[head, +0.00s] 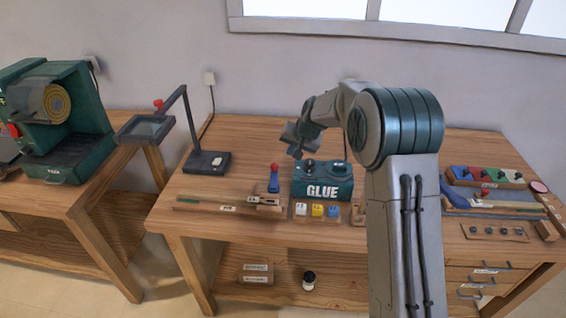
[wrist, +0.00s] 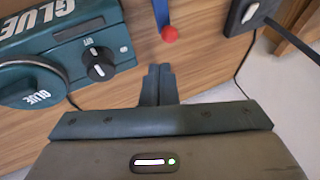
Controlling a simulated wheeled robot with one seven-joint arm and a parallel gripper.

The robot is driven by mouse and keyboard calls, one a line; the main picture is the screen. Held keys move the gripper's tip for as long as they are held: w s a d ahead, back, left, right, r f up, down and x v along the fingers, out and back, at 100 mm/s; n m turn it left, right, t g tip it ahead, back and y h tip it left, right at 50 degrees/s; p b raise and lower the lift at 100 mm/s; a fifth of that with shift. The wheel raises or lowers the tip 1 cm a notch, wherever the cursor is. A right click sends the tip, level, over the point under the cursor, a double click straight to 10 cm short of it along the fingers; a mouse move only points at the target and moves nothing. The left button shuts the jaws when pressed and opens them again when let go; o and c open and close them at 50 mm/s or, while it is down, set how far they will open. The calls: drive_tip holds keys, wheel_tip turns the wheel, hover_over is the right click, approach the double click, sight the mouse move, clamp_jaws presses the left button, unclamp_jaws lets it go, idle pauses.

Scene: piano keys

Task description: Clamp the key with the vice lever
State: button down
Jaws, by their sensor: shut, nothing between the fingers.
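The vice lever (head: 274,180) is a blue handle with a red ball on top, standing upright at the metal vice (head: 264,200) near the table's front. In the wrist view the lever (wrist: 161,14) and its red ball are at the top centre, just beyond my fingertips and apart from them. A long wooden strip (head: 200,204), seemingly the key, lies along the front edge and reaches the vice; whether it is gripped there is too small to tell. My gripper (head: 297,154) is shut and empty above the table, behind the lever; its fingers also show in the wrist view (wrist: 158,72).
The green glue machine (head: 322,188) stands right of the lever, with coloured blocks (head: 317,210) before it. A black lamp stand with a magnifier (head: 207,163) is at the left. Tools and trays (head: 487,177) fill the right end. Bare tabletop lies behind the vice.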

drive_tip(key=p, duration=0.2)
hover_over(275, 177)
drive_tip(key=w+d, duration=0.2)
drive_tip(key=d, duration=0.1)
wheel_tip(275, 177, down, 8)
drive_tip(key=shift+s+a+f, duration=0.1)
drive_tip(key=shift+a+f, duration=0.05)
drive_tip(key=shift+f, duration=0.15)
drive_tip(key=shift+f, duration=0.1)
